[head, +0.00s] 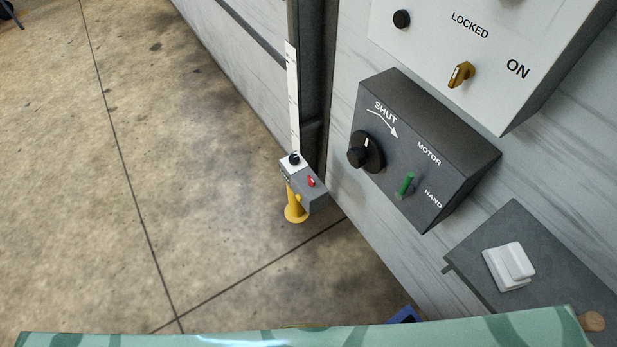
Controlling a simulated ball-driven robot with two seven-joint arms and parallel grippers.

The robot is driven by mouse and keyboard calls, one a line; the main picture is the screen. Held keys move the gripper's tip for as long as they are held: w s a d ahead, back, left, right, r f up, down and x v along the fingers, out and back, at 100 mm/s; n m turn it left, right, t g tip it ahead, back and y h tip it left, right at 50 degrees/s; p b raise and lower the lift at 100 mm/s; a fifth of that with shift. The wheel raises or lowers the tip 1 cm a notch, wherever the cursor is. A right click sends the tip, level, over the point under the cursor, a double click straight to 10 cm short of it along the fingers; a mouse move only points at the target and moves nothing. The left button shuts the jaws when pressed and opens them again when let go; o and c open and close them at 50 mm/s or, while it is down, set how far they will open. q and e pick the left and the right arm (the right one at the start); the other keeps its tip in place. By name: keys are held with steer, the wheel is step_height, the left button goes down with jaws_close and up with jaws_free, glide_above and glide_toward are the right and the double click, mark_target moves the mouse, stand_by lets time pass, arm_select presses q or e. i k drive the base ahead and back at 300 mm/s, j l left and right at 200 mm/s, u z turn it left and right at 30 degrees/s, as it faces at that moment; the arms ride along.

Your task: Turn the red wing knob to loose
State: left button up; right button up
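A small red knob (311,181), which looks like the red wing knob, sits on the sloped grey face of a small control box (314,193) on a yellow pedestal (295,210). It is small and far off, so its exact turn and any lettering beside it cannot be read. A black knob (294,159) sits on the white plate at the top of the same box. Neither of my grippers shows in the head view.
A dark box (440,150) marked SHUT, MOTOR and HAND carries a black crank knob (366,152) and a green lever (406,185). Above it is a white panel (420,50) with an ochre switch (461,75). White blocks (509,266) lie at lower right.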

mark_target(311, 183)
steer(key=i+j+z, duration=0.4)
steer(key=i+j, duration=0.5)
steer(key=i, duration=0.15)
